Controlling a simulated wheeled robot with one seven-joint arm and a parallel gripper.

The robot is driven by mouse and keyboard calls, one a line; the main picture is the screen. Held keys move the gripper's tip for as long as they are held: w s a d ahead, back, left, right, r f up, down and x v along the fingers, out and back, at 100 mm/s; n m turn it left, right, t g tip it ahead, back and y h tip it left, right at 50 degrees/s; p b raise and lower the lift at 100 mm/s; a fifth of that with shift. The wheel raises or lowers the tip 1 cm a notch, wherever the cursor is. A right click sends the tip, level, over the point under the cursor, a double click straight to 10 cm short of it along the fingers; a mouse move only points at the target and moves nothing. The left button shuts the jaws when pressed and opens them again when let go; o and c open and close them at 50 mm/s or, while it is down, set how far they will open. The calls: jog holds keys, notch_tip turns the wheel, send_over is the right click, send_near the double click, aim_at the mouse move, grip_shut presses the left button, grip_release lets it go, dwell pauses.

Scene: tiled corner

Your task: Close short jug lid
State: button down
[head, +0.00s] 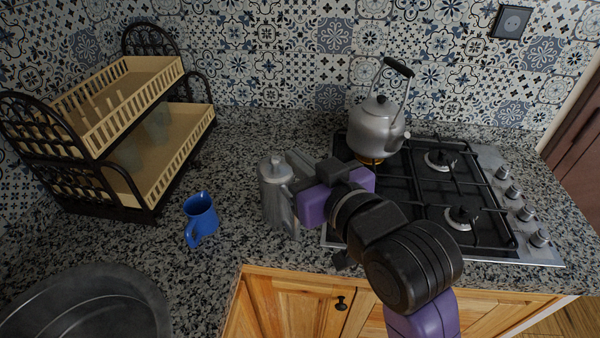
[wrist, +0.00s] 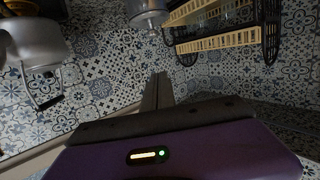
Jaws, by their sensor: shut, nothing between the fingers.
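The short jug (head: 276,212) is a grey metal vessel standing upright on the counter, left of my gripper. Its lid (head: 275,170) with a small knob shows at its top; I cannot tell whether it is fully down. The lid also shows at the top edge of the wrist view (wrist: 148,20), where the picture is upside down and most of the jug is cut off. My gripper (head: 296,163) is shut and empty, its fingers close beside the jug's upper right side. The fingers point up the middle of the wrist view (wrist: 157,88). I cannot tell whether they touch the jug.
A metal kettle (head: 376,130) stands on the gas hob (head: 480,235) to the right. A dark round basin (head: 85,305) is at front left. Counter between mug and jug is clear.

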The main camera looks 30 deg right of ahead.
jog(key=w+b, duration=0.1)
jog(key=b, duration=0.1)
send_over(280, 175)
jog(key=shift+s+f+b, duration=0.25)
jog(key=shift+f+b, duration=0.1)
jog(key=shift+f, duration=0.25)
notch_tip(280, 175, down, 3)
jog(key=shift+w+r, duration=0.15)
jog(key=shift+w+f, duration=0.1)
jog(key=shift+f, duration=0.7)
